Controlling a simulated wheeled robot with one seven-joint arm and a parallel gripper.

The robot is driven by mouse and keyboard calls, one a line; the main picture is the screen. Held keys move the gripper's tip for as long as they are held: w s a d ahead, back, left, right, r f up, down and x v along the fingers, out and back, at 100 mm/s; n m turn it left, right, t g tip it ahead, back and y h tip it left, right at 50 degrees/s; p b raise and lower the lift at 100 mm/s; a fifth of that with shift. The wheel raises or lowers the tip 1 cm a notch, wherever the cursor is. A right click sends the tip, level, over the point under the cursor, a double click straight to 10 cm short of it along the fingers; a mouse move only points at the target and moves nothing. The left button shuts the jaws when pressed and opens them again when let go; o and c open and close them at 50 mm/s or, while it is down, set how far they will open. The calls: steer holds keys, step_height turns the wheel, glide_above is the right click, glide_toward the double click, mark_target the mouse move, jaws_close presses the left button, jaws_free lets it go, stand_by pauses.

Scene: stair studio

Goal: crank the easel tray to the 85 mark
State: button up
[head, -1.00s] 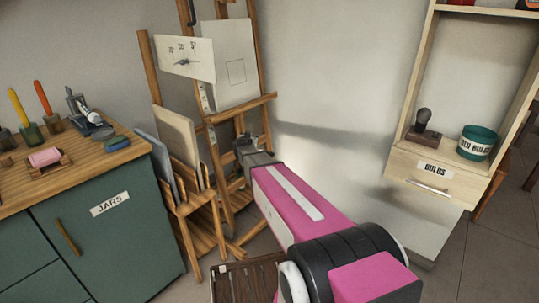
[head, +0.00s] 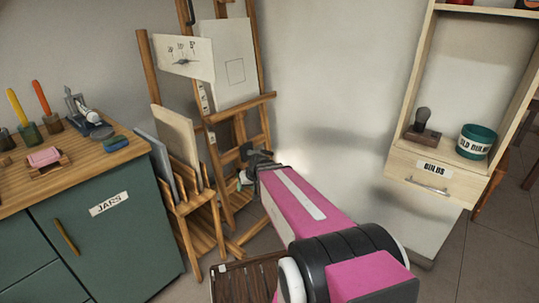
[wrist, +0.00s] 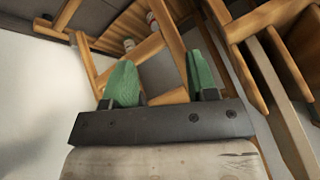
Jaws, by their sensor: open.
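The wooden easel (head: 260,99) stands in the middle of the head view, holding a pale canvas (head: 225,62) with a drawn square. A white dial plate (head: 184,57) with a dark pointer hangs at its upper left; its figures are too small to read surely. My gripper (head: 244,167) is at the easel's lower front, below the ledge. In the wrist view my gripper (wrist: 162,78) is open, its two green fingers apart with nothing held between them. Wooden bars lie beyond the fingers. I cannot make out the crank for certain; my gripper and arm may hide part of it.
A wooden rack with panels (head: 182,150) stands close left of my gripper. Further left is a green cabinet (head: 110,235) with tools on top. A shelf unit (head: 408,165) with a drawer stands at the right. A slatted wooden thing (head: 240,282) is low in front.

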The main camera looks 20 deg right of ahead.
steer(key=s+d+f+g, duration=0.2)
steer(key=s+d+g, duration=0.1)
steer(key=s, duration=0.1)
steer(key=n+t+y, duration=0.4)
steer(key=t+y, duration=0.3)
steer(key=t, duration=0.6)
glide_toward(270, 153)
steer(key=w, duration=0.1)
steer(key=x, duration=1)
steer(key=shift+w+f, duration=0.2)
steer(key=shift+f, duration=0.2)
jaws_close()
